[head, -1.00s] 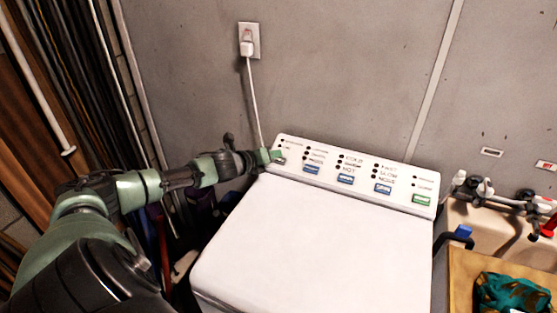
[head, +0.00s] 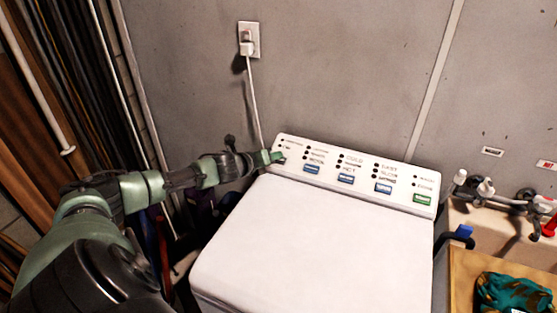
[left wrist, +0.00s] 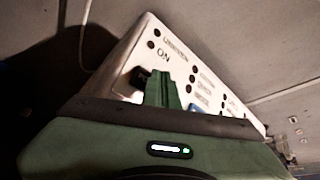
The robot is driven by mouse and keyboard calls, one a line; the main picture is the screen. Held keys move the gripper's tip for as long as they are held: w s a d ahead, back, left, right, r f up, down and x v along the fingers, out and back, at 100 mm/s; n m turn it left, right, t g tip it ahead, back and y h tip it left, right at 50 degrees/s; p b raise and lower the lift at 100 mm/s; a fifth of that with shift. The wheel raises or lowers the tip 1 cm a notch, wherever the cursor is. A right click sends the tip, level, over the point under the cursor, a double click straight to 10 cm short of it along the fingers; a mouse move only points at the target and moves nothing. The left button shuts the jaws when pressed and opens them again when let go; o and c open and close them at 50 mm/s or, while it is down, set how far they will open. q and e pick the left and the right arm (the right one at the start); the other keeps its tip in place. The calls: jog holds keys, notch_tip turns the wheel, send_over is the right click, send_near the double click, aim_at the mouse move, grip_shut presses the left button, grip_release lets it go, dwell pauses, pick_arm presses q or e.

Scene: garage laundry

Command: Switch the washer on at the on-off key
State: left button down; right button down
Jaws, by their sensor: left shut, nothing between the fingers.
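The white washer (head: 318,238) stands against the wall with its lid shut. Its sloped control panel (head: 322,152) runs along the back edge. My left gripper (head: 276,156) is shut and empty, with its green fingertips at the panel's left end, over the place of the leftmost key. In the left wrist view the fingers (left wrist: 162,90) reach the panel (left wrist: 152,38) just below a label reading "ON". The fingers largely hide the on-off key, and I cannot tell if they touch it. The dots beside the "ON" label look dark. My right gripper is not in view.
Several blue keys (head: 346,179) and a green key (head: 422,198) sit further right on the panel. A plug (head: 247,47) with a white cord is in the wall outlet. A sink with taps (head: 486,187) and a patterned cloth (head: 513,293) are at the right.

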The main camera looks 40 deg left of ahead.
pick_arm(q)
jog(key=shift+f, duration=0.5)
dwell(0.8)
jog(key=shift+s+d+r+p, duration=0.1)
jog(key=shift+r+p, duration=0.4)
jog(key=shift+r, duration=0.1)
jog(key=shift+s+r, duration=0.15)
jog(key=shift+r, duration=0.1)
jog(key=shift+r, duration=0.1)
jog(key=shift+r+p, duration=0.25)
jog(key=shift+p, duration=0.15)
jog(key=r+p, duration=0.1)
jog(key=s+r+p, duration=0.1)
jog(key=r+p, duration=0.1)
jog(key=r, duration=0.1)
jog(key=shift+s+d, duration=0.25)
jog(key=shift+s, duration=0.15)
